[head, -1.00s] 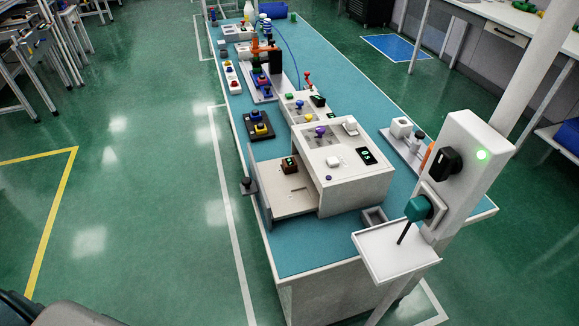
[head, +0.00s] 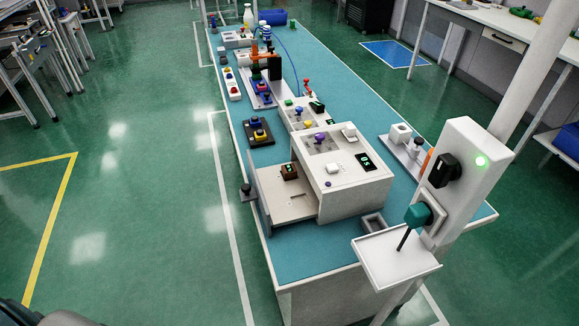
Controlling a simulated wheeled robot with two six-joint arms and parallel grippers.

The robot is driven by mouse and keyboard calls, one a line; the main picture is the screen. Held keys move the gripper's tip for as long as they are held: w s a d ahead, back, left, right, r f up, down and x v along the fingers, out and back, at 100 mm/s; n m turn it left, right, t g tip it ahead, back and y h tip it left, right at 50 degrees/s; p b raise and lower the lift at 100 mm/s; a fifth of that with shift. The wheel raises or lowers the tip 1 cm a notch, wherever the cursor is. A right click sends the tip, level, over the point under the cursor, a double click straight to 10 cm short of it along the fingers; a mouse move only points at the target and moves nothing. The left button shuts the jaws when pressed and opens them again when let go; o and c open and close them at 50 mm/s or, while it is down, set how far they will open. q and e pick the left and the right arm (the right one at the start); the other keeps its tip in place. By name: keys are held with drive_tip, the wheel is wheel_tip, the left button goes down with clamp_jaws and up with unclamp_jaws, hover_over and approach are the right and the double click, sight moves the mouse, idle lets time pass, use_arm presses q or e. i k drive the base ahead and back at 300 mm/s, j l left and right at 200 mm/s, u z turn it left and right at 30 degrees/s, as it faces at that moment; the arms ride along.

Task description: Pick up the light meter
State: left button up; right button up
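A black handheld-looking device (head: 445,170) is on the white post (head: 468,160) at the right, beside a lit green lamp. Neither of my grippers shows in the head view.
A teal-handled tool with a dark rod (head: 418,215) is at the post, above a small white shelf (head: 395,262). Green floor is open on the left.

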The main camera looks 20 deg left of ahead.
sight(288, 172)
drive_tip(key=i+j+z, duration=0.1)
drive_tip(key=j+z, duration=0.65)
drive_tip(key=z, duration=0.25)
drive_tip(key=j+z, duration=0.5)
drive_tip(key=k+l, duration=0.05)
drive_tip(key=l, duration=0.05)
